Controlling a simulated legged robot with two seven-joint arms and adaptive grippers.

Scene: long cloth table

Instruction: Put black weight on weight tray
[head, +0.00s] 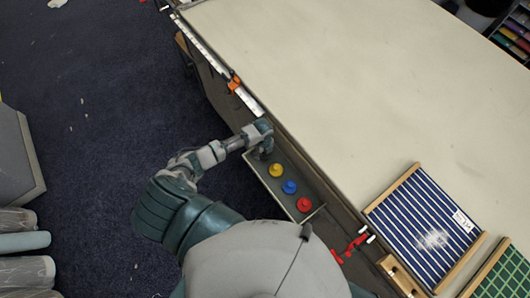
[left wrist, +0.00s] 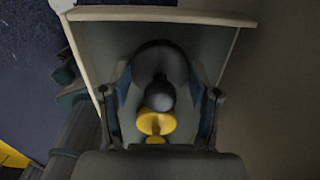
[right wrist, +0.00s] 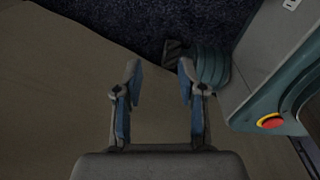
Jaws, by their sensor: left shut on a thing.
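The weight tray (head: 313,215) is a narrow grey tray with pale walls along the near edge of the table. A yellow weight (head: 275,170), a blue weight (head: 289,187) and a red weight (head: 304,204) stand in a row in it. My left gripper (head: 263,152) is at the tray's far left end, next to the yellow weight. In the left wrist view the black weight (left wrist: 160,94) is between the fingers of my left gripper (left wrist: 160,85), which is shut on it. The yellow weight (left wrist: 157,123) shows just behind it. My right gripper (right wrist: 158,75) is open and empty.
The long table (head: 340,80) has a wide clear top. A blue striped board (head: 425,215) and a green grid board (head: 512,275) lie at the right. Red clamps (head: 355,243) and an orange clamp (head: 234,84) sit along the table edge.

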